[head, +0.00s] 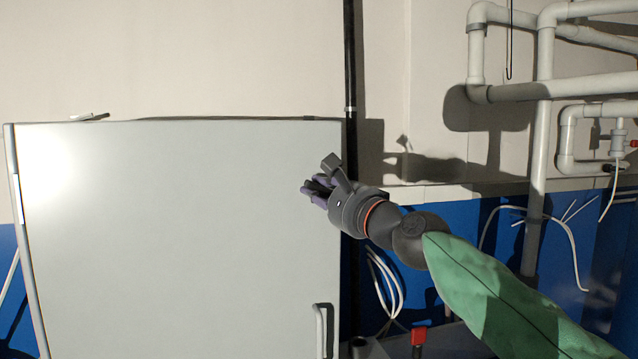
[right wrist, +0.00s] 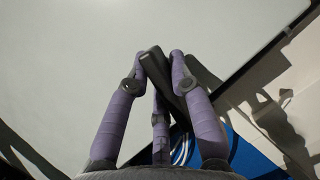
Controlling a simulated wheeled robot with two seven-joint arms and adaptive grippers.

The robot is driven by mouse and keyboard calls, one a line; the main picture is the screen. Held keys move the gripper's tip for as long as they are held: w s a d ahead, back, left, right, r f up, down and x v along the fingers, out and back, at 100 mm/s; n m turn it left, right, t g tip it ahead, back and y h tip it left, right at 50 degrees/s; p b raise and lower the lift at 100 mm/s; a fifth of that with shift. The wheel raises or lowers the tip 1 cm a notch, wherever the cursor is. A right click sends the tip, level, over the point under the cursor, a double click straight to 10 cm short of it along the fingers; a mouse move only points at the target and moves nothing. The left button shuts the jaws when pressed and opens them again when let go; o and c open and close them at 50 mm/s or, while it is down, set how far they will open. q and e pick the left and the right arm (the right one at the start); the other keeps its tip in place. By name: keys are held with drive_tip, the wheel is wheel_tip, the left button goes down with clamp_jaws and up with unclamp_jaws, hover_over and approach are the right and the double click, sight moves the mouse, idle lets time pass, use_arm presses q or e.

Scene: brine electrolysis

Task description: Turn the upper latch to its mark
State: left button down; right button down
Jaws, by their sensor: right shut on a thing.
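The upper latch is a dark grey bar (head: 331,162) near the right edge of the pale cabinet door (head: 170,230). In the right wrist view the latch (right wrist: 160,72) stands tilted between purple fingers. My right gripper (head: 316,188) is shut on the latch, with its fingertips on both sides of the bar. The fingers and wrist hide part of the latch and the door edge behind it. I cannot make out a mark beside the latch. My left gripper is not in view.
A lower handle (head: 320,330) sits near the door's right edge. A black vertical pipe (head: 350,60) runs behind the cabinet. White pipes (head: 545,100) and loose white cables (head: 388,285) are to the right. A red valve handle (head: 418,335) stands low at the right.

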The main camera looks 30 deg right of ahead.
drive_tip(key=n+g+p, duration=0.1)
drive_tip(key=n+p, duration=0.1)
drive_tip(key=n, duration=0.1)
drive_tip(key=shift+y, duration=0.3)
drive_tip(key=shift+f+n+g+p, duration=0.3)
drive_tip(key=shift+n+p, duration=0.2)
drive_tip(key=shift+n, duration=0.3)
drive_tip(key=c, duration=1.1)
unclamp_jaws()
drive_tip(key=shift+s, duration=0.1)
drive_tip(key=s+d, duration=0.2)
drive_tip(key=s, duration=0.9)
drive_tip(key=shift+s, duration=0.35)
